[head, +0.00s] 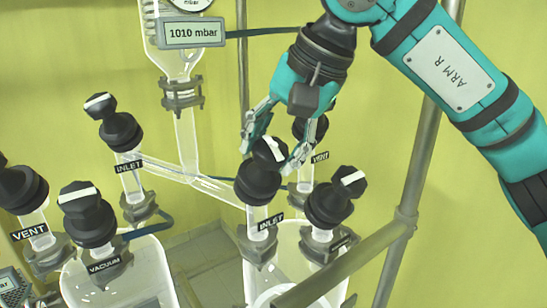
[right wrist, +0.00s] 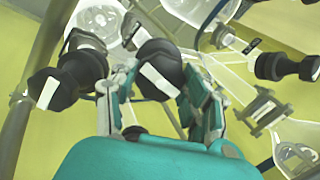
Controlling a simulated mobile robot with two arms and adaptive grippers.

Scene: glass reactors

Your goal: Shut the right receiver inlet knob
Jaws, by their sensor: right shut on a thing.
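The right receiver's inlet knob (head: 257,184) is black with a white bar on top. It sits on a glass neck above a tag reading INLET (head: 268,221). My right gripper (head: 270,157) comes down from above with one finger on each side of the knob, shut on it. In the right wrist view the knob (right wrist: 150,62) is between the fingers of the gripper (right wrist: 160,88), and its white bar runs diagonally from upper left to lower right. The fingers hide part of the knob's sides. My left gripper is not in view.
Close by are the right receiver's vent knob (head: 308,130), partly behind my gripper, and another black knob (head: 333,203). The left receiver has inlet (head: 119,128), vacuum (head: 89,219) and vent (head: 22,190) knobs. A metal rail (head: 350,262) crosses in front. A display (head: 191,33) reads 1010 mbar.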

